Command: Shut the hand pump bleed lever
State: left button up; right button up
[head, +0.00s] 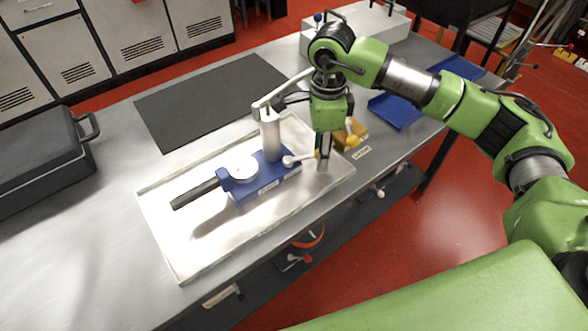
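The hand pump has a blue body (258,178), a round white gauge (241,168), an upright pale cylinder (271,137) and a black handle grip (195,195) to the left. It stands in a shallow metal tray (160,232). A short pale lever with a white ball (289,161) sticks out at the pump's right end; it appears to be the bleed lever. My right gripper (323,163) points down just right of that lever. Its fingers overlap in this view, so their opening and any contact with the lever are unclear. My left gripper is out of view.
A dark mat (205,95) lies behind the tray, and a dark case (40,160) stands at the left. A yellow-brown block (354,133) and a blue tray (397,108) are right of the gripper. Bare bench (70,255) shows at the front left.

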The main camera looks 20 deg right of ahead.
notch_tip(320, 180, up, 7)
jog(key=p, duration=0.3)
jog(key=shift+p, duration=0.35)
